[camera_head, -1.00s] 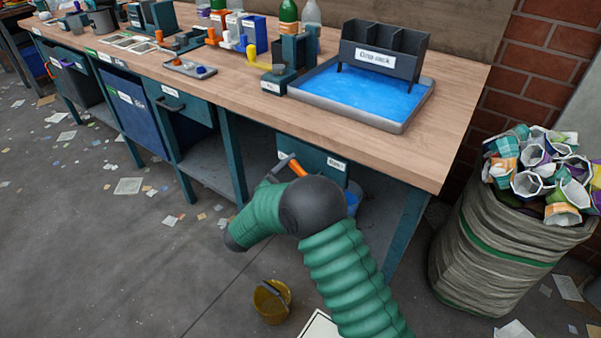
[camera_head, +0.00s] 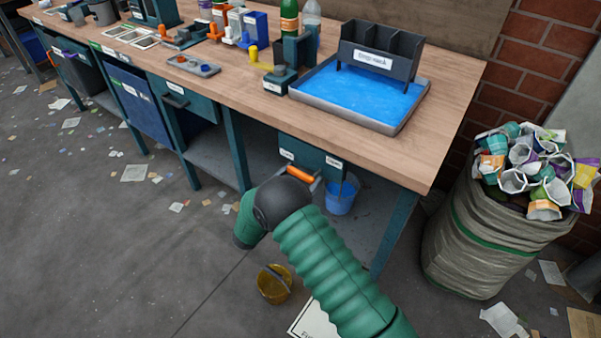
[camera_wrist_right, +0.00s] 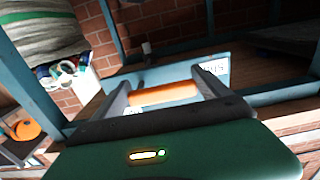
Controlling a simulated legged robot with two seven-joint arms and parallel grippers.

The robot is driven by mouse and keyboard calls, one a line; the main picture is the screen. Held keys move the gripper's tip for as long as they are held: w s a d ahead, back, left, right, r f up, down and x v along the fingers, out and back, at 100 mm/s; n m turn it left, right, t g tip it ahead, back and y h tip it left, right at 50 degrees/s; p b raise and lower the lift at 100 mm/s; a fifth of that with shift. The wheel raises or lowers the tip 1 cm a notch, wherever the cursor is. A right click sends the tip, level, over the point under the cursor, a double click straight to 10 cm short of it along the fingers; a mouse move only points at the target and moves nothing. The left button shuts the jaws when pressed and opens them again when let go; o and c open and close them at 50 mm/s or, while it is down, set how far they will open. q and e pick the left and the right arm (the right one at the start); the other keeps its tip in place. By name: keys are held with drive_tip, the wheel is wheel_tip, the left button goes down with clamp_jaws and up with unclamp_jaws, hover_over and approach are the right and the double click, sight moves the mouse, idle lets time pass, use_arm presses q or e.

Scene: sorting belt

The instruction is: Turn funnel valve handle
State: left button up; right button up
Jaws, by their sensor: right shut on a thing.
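The orange valve handle (camera_head: 300,174) sits at the lower edge of a teal panel (camera_head: 312,152) under the bench, tilted down to the right. In the right wrist view the handle (camera_wrist_right: 163,94) lies crosswise between my two dark fingers. My right gripper (camera_head: 306,180) is shut on it; my own wrist partly hides the gripper in the head view. White labels sit at both ends of the panel; their text is too small to read surely. A blue bucket (camera_head: 341,197) stands below and right of the handle. The funnel itself is not clearly visible. My left gripper is not in view.
The bench (camera_head: 452,110) carries a blue-lined tray (camera_head: 393,129), a dark rack and bottles. A yellow bucket (camera_head: 274,286) stands on the floor beside my right arm. A full sack (camera_head: 480,235) of cups stands at the right. Paper scraps litter the floor.

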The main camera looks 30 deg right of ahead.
drive_tip(key=shift+f, duration=0.15)
drive_tip(key=o, duration=1.9)
drive_tip(key=shift+a, duration=0.1)
drive_tip(key=shift+s+a, duration=0.1)
drive_tip(key=shift+a, duration=0.2)
drive_tip(key=p+v, duration=0.3)
drive_tip(key=v, duration=1.3)
drive_tip(key=shift+a+f, duration=0.1)
